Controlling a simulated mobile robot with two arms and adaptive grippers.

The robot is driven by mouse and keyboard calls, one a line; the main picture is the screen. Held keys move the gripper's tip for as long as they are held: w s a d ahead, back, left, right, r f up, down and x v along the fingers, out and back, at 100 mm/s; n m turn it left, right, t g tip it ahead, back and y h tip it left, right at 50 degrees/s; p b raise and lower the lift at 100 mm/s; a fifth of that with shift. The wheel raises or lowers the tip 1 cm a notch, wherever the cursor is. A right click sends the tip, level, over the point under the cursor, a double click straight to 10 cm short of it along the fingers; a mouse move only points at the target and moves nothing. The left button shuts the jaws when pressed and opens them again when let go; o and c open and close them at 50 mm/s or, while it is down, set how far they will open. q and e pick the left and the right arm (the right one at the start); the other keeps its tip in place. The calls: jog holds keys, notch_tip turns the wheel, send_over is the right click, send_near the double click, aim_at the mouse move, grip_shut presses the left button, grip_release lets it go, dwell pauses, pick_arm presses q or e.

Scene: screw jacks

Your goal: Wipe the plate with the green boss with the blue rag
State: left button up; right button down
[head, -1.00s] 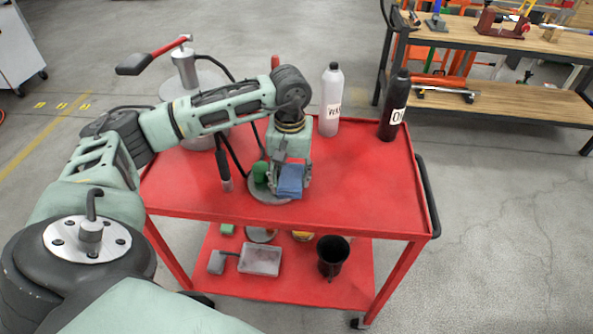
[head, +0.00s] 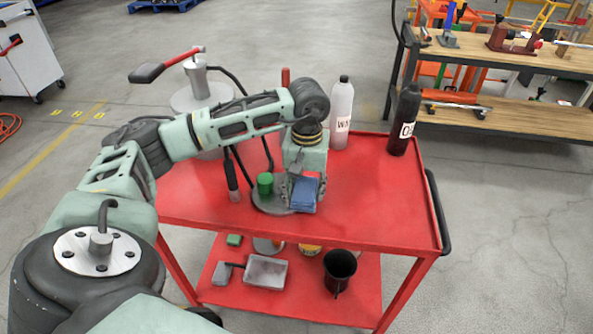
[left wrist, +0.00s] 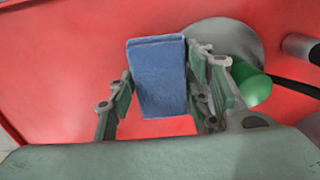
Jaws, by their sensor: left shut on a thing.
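The plate with the green boss is a round grey disc (head: 264,203) on the red cart top, with a green cylinder, the boss (head: 265,184), standing on it. The blue rag (head: 305,194) is a folded block. My left gripper (head: 304,187) points down and is shut on the rag, right of the boss at the plate's right edge. In the left wrist view the rag (left wrist: 158,80) sits between the fingers, with the plate (left wrist: 225,37) and boss (left wrist: 250,84) to its right. I cannot tell whether the rag touches the plate. My right gripper is not in view.
The red cart top (head: 375,195) is clear to the right. A white bottle (head: 341,110) and a black bottle (head: 404,125) stand at its back. A dark-handled tool (head: 232,178) stands left of the plate. A grey tray (head: 266,272) and black mug (head: 339,270) are on the lower shelf.

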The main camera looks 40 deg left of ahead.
pick_arm(q)
jog(key=shift+w+d, duration=0.55)
jog(key=shift+d, duration=0.25)
jog(key=shift+w+d, duration=0.5)
jog(key=shift+d, duration=0.3)
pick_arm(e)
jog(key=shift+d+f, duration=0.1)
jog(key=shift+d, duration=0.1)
pick_arm(q)
jog(key=shift+r, duration=0.1)
